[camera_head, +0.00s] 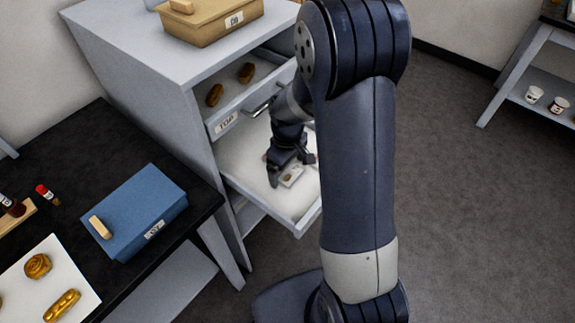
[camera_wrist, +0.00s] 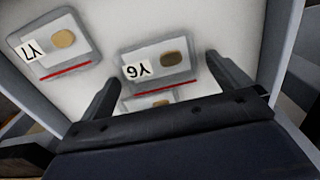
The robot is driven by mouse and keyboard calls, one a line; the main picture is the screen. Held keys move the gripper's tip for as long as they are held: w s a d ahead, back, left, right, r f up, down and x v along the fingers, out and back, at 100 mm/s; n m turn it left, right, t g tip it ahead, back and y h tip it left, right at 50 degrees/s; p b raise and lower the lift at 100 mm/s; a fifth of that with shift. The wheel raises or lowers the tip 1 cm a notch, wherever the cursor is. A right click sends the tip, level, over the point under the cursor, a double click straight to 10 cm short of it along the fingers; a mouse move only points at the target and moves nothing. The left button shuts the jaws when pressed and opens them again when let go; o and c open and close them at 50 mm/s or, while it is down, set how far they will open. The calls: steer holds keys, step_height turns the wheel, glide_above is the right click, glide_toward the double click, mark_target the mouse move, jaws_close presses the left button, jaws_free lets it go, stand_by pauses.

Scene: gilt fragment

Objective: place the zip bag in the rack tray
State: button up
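A clear zip bag with a tag reading Y6 (camera_wrist: 182,74) and a brown round piece lies flat between my fingers in the wrist view. My gripper (camera_wrist: 161,72) is open, one finger at each side of this bag. A second bag tagged Y7 (camera_wrist: 78,66) lies to the left. A third bag (camera_wrist: 150,104) is partly hidden by my gripper. All lie on a white drawer floor. In the head view my gripper (camera_head: 292,172) is down in the pulled-out white drawer (camera_head: 245,170), a bag (camera_head: 291,178) below it. I cannot identify the rack tray.
The drawer marked TOP (camera_head: 226,122) is above, holding brown pieces (camera_head: 215,95). A tan box (camera_head: 210,22) stands on the cabinet. A blue box (camera_head: 140,215), vials (camera_head: 14,207) and a white sheet (camera_head: 40,275) are on the black table. Shelving (camera_head: 535,85) holds cups at far right.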

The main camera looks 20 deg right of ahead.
mark_target(287, 170)
step_height(287, 170, up, 12)
steer(key=shift+r+p, duration=0.2)
steer(key=shift+p, duration=0.1)
stand_by(0.4)
stand_by(1.2)
